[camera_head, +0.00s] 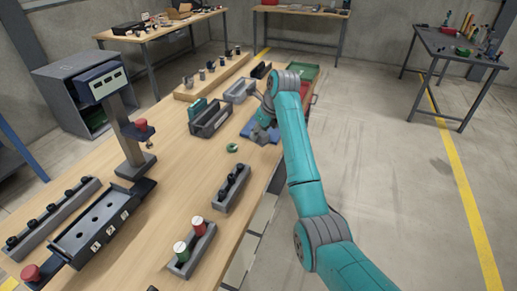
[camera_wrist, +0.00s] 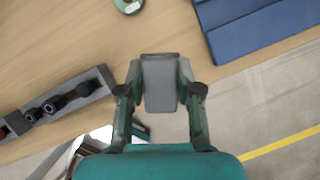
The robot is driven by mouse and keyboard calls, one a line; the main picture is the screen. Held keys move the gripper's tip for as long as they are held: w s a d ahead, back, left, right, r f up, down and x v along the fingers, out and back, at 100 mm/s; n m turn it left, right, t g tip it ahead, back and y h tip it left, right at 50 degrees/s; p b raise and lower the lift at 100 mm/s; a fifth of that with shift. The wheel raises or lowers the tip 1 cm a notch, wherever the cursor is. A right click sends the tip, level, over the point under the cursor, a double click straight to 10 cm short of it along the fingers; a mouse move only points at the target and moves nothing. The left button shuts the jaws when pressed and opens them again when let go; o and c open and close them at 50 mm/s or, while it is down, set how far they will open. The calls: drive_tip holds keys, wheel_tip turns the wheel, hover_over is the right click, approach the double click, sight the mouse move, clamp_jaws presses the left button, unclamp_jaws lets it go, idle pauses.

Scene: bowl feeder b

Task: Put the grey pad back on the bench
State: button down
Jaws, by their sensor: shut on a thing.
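In the wrist view the grey pad (camera_wrist: 160,84) is gripped between the two fingers of my gripper (camera_wrist: 160,92). The pad lies over the edge zone of the wooden bench (camera_wrist: 120,45); I cannot tell whether it touches the bench top. In the head view my gripper (camera_head: 262,131) hangs at the right edge of the bench (camera_head: 165,125), beside the blue mat (camera_head: 248,131). The pad cannot be made out clearly there.
A green ring (camera_head: 232,148) lies on the bench close by. A grey rack with black knobs (camera_head: 231,188) stands nearer the front, and a dark open box (camera_head: 210,120) stands behind. Bare wood lies left of the ring. The floor drops away beyond the bench's right edge.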

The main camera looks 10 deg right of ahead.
sight(267, 136)
drive_tip(key=shift+f, duration=3.6)
drive_tip(key=shift+f, duration=0.1)
drive_tip(key=c, duration=0.8)
unclamp_jaws()
drive_tip(key=shift+o, duration=0.2)
drive_tip(key=v, duration=1.2)
drive_tip(key=shift+d, duration=0.1)
